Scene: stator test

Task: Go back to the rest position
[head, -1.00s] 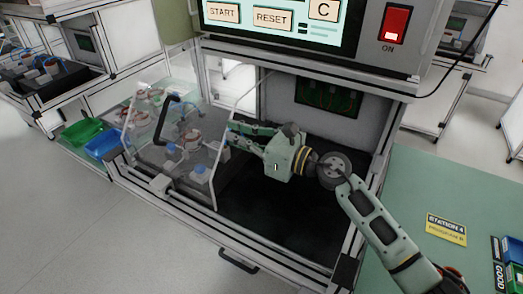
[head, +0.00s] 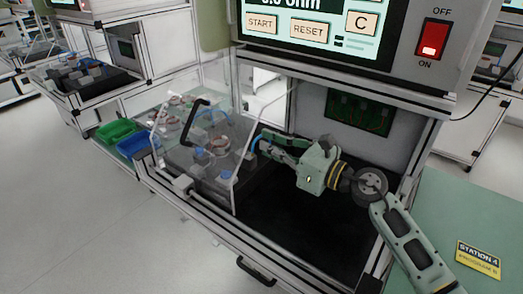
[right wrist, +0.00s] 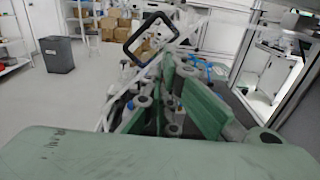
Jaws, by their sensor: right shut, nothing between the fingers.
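My right gripper (head: 264,144) reaches in from the lower right over the black floor of the test station and points left. Its fingertips are at the edge of the clear cover (head: 247,138) with the black handle (head: 190,122). In the right wrist view its green fingers (right wrist: 182,95) are shut with nothing held between them. Whether the fingertips touch the cover I cannot tell. Behind the cover are a copper-coloured stator (head: 219,146) and blue connectors. My left gripper is not in view.
The station's screen panel (head: 305,28) with a red lit switch (head: 433,38) hangs above my arm. A frame post stands close on the right. Green and blue bins (head: 131,145) are on the left. A green table (head: 470,215) with a yellow sign is at right. Open floor lies lower left.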

